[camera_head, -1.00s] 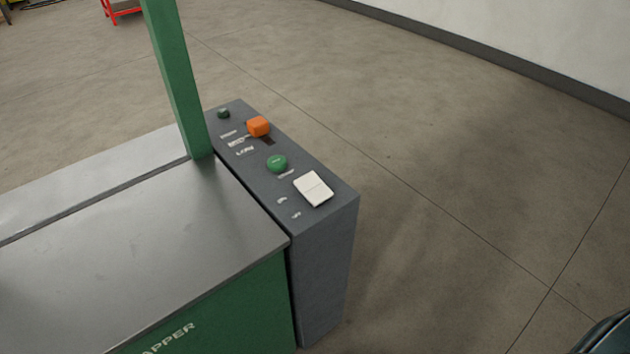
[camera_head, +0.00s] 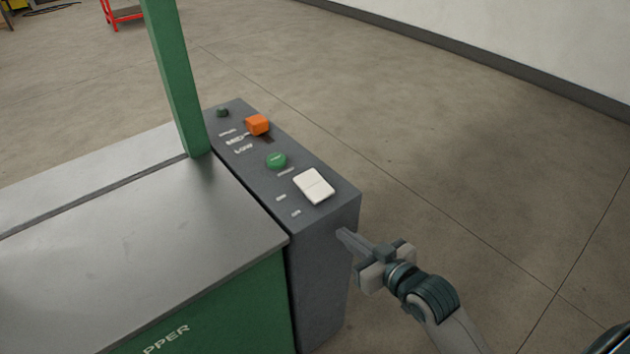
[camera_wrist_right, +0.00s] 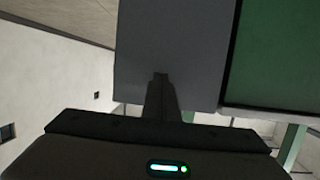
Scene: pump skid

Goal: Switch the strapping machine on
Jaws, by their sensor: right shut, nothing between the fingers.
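The strapping machine has a steel top (camera_head: 130,225) and a grey control panel (camera_head: 250,182) along its right side. My right gripper (camera_head: 342,235) is shut and empty, beside the panel's right side, lower than the white switch. In the right wrist view its fingers (camera_wrist_right: 161,80) point at the grey panel housing (camera_wrist_right: 180,50); I cannot tell whether they touch it. My left gripper is not in view.
A green post (camera_head: 175,75) rises from the machine beside the panel. The concrete floor (camera_head: 450,150) to the right is open up to the white wall (camera_head: 540,40). A red stand (camera_head: 122,12) is far off at the top left.

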